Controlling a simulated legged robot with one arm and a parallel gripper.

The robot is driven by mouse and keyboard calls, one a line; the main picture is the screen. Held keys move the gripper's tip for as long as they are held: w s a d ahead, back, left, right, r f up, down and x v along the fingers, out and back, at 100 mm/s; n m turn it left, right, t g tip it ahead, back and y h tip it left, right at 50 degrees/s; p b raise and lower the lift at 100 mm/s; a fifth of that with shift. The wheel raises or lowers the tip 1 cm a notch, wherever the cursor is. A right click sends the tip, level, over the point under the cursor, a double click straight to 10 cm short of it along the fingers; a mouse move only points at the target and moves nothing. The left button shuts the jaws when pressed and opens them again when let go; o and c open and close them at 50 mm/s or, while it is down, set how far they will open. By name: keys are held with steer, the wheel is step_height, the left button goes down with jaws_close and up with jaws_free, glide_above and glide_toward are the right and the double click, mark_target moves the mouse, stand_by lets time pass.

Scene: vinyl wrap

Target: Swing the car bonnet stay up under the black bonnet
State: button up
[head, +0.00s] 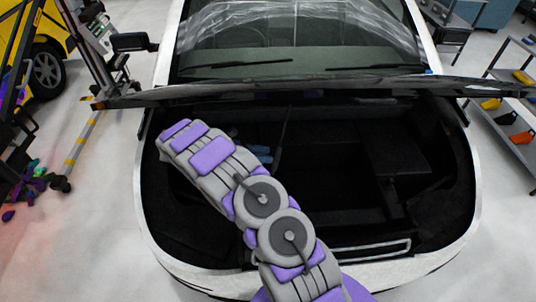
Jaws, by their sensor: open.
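The black bonnet (330,84) is raised and seen nearly edge-on, as a long dark band across the car in front of the windscreen. A thin dark rod (283,135) slants down below it into the dark bay; it may be the stay, but I cannot tell for sure. Where its ends meet other parts is too dark to make out. My grey and purple arm reaches from the bottom middle up and left over the bay. My gripper's fingers do not show, and the arm covers part of the bay's left side.
The white car's open front bay (330,190) has a dark box-like part (397,155) at right and a front sill with a pale strip (355,251). A shelf rack (510,115) with bins stands at right. A wheeled post stand (97,50) and a yellow vehicle (55,50) are at left.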

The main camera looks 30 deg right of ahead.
steer(key=v, duration=1)
steer(key=shift+s+a, duration=0.1)
steer(key=shift+a, duration=0.2)
steer(key=shift+s+f, duration=0.1)
steer(key=shift+s, duration=0.05)
